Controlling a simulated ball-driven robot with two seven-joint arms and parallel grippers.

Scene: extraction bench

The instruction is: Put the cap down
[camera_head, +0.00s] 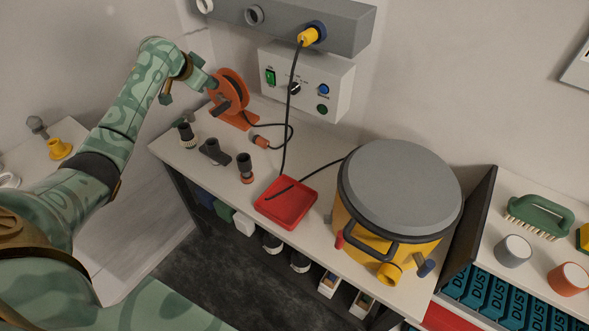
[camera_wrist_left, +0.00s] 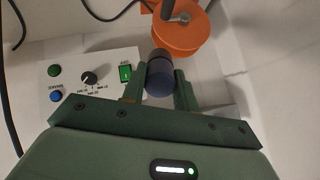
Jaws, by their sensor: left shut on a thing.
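My left gripper (camera_head: 192,88) is raised over the back left of the bench, close to the orange reel. In the left wrist view the left gripper (camera_wrist_left: 159,88) is shut on a short dark blue-grey cylinder, the cap (camera_wrist_left: 159,73). The cap sits between the two green fingers, with its grey end pointing away from the palm. In the head view I cannot make out the cap. My right gripper is in neither view.
The orange reel (camera_head: 229,90) stands below and right of the gripper. Dark fittings (camera_head: 214,151) stand along the bench's left part. A red tray (camera_head: 286,203) lies mid-bench beside a yellow drum (camera_head: 365,230). A control box (camera_head: 305,84) hangs behind. Bare bench (camera_head: 310,150) shows behind the tray.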

